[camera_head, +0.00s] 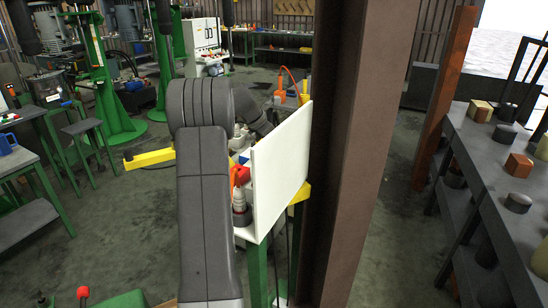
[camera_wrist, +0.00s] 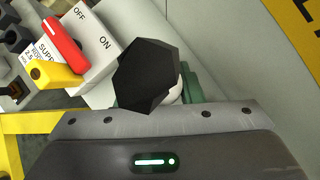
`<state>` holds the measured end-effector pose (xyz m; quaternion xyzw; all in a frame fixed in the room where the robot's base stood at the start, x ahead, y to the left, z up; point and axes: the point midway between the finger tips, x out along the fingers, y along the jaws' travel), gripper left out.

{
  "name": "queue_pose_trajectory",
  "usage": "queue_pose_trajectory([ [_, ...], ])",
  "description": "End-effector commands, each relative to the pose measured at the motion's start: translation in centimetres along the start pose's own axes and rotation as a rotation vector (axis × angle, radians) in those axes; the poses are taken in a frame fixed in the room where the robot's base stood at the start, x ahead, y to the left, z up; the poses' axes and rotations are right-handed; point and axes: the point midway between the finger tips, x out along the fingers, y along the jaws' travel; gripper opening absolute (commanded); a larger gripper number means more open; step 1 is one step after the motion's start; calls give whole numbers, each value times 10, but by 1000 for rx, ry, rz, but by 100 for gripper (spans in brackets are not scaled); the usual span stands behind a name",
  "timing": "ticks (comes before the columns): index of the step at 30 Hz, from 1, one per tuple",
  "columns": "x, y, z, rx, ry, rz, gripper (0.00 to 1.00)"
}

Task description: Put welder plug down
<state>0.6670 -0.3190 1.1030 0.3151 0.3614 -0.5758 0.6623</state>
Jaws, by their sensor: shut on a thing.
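In the wrist view the grey body of my gripper (camera_wrist: 155,125) fills the bottom edge, with a lit green status light. A black, many-sided piece, which looks like the welder plug (camera_wrist: 147,75), is right in front of it, and my gripper is shut on it. The fingers are hidden. A switch box (camera_wrist: 95,48) marked OFF and ON, with a red lever (camera_wrist: 64,44), is just left of the plug. Whether the plug touches anything behind it I cannot tell. In the head view my arm and a white panel (camera_head: 283,150) hide the gripper and plug.
The panel stands on a green-legged stand (camera_head: 257,270) beside a thick brown post (camera_head: 352,140). A grey cone-shaped part (camera_head: 241,210) and a red part (camera_head: 239,175) sit by the panel's left edge. A yellow bar (camera_head: 149,160) sticks out left. A workbench (camera_head: 500,170) runs along the right.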

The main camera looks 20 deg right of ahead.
Motion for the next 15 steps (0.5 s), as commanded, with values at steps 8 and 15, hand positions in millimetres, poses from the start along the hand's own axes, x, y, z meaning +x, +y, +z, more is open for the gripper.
queue_pose_trajectory([
  [8, -35, 3, 4, -4, 1, 3, 5],
  [15, -75, 6, -63, -8, 10, 4, 5],
])
